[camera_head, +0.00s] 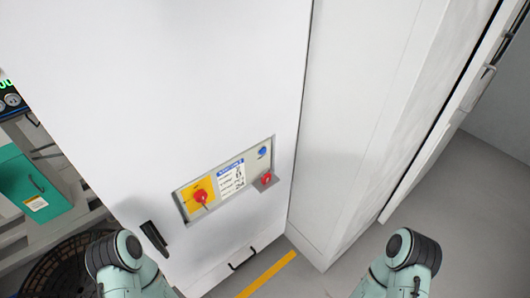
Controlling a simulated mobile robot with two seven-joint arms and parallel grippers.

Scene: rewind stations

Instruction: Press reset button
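A grey control panel (241,163) is set in the front of a tall white cabinet (190,80), below the middle of the head view. A small round blue button (262,151) sits at the panel's upper right. A red button (266,177) on a small grey box is below it. A red rotary knob (200,196) sits on a yellow plate at the panel's left. A label with blue header (231,176) lies between; its text is too small to read, and no button is legibly marked reset. Only teal links of my two arms show at the bottom; neither gripper is visible.
A black handle (154,238) is on the cabinet left of the panel. A white wall-like unit (355,110) stands close on the right. A teal box (30,183) is at far left. Yellow floor tape (266,275) and open grey floor (455,225) show below.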

